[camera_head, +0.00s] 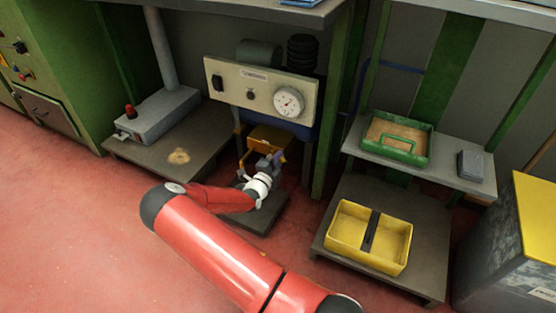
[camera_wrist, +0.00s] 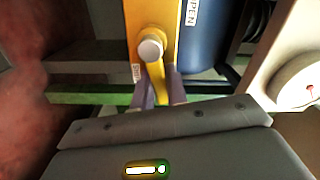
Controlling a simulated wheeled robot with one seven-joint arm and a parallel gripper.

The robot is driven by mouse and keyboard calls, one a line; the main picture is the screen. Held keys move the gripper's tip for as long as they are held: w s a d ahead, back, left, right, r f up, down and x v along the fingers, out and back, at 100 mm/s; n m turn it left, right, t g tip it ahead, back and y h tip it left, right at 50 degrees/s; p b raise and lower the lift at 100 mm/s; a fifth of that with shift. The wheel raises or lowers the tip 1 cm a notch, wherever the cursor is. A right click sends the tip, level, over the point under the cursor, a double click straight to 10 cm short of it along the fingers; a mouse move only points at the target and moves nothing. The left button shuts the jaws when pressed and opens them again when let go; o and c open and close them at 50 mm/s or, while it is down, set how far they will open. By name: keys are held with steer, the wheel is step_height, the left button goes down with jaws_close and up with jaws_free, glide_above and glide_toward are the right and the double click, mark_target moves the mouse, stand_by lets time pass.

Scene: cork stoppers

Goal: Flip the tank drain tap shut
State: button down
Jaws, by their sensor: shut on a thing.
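The tap's yellow lever (camera_wrist: 156,74) shows in the wrist view, running down from a round grey pivot knob (camera_wrist: 151,48) on a yellow plate (camera_wrist: 150,15). My gripper (camera_wrist: 160,92) is shut on the lever's lower end, one finger on each side. In the head view my gripper (camera_head: 269,161) is low under the gauge panel, in front of the yellow tap part (camera_head: 268,138). It hides most of the lever there. A label ending in "PEN" (camera_wrist: 192,12) is at upper right in the wrist view. A smaller label (camera_wrist: 136,72), too small to read, is left of the lever.
The blue tank (camera_wrist: 205,45) is right of the lever. The panel with a dial (camera_head: 262,92) overhangs the tap. A grey box with a column (camera_head: 160,110) stands to the left. A divided yellow tray (camera_head: 347,222) is on the right-hand shelf. Red floor is clear at left.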

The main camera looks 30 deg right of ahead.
steer(key=shift+m+p, duration=0.5)
steer(key=shift+m, duration=0.1)
steer(key=shift+f+m, duration=0.5)
steer(key=shift+m, duration=0.4)
steer(key=c, duration=1.4)
jaws_free()
steer(key=p+v, duration=0.1)
steer(key=v, duration=0.7)
steer(key=shift+d, duration=0.1)
